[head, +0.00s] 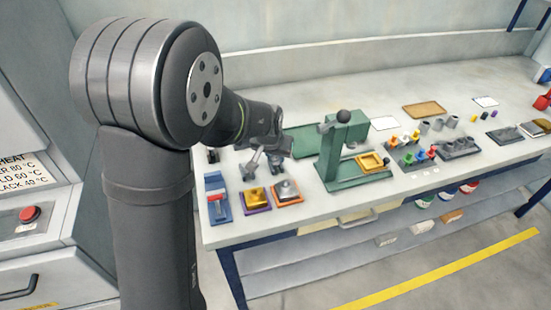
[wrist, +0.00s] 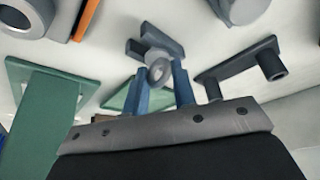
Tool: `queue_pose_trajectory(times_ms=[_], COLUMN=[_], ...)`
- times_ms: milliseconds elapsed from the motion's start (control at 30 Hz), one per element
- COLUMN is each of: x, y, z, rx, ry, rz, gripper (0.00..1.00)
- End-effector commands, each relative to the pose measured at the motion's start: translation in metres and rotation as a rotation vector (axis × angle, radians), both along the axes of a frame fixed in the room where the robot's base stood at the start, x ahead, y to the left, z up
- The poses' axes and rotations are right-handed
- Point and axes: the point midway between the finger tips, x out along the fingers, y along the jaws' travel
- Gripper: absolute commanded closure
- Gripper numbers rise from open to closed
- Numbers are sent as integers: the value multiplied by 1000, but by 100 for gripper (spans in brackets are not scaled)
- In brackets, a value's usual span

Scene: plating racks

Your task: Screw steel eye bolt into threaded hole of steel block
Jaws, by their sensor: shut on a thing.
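My gripper (wrist: 166,88) is shut on a small grey ringed part, which looks like the steel eye bolt (wrist: 159,71). Its round end shows between the fingers in the wrist view; its thread cannot be made out. In the head view my gripper (head: 272,150) is over the bench behind the steel block, and the bolt is too small to tell there. The steel block (head: 287,188) sits on an orange mat (head: 291,201) near the front edge. Part of it, with a round opening, shows at the wrist view's upper left (wrist: 28,18), apart from the bolt.
A green press (head: 338,150) stands right of the block. Grey stands (head: 251,166) are close to my gripper. Racks of coloured parts (head: 412,151) fill the right.

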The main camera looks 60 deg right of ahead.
Motion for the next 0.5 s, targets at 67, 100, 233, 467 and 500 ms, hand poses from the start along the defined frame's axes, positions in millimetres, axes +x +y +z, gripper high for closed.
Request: queue_pose_trajectory(times_ms=[67, 100, 233, 467, 500], x=[0, 0, 0, 0, 0], y=[0, 0, -1, -1, -1], z=[1, 3, 20, 67, 74], rx=[0, -1, -4, -4, -5], ry=[0, 0, -1, -1, -1], rz=[0, 0, 0, 0, 0], gripper=[98, 98, 98, 98, 98])
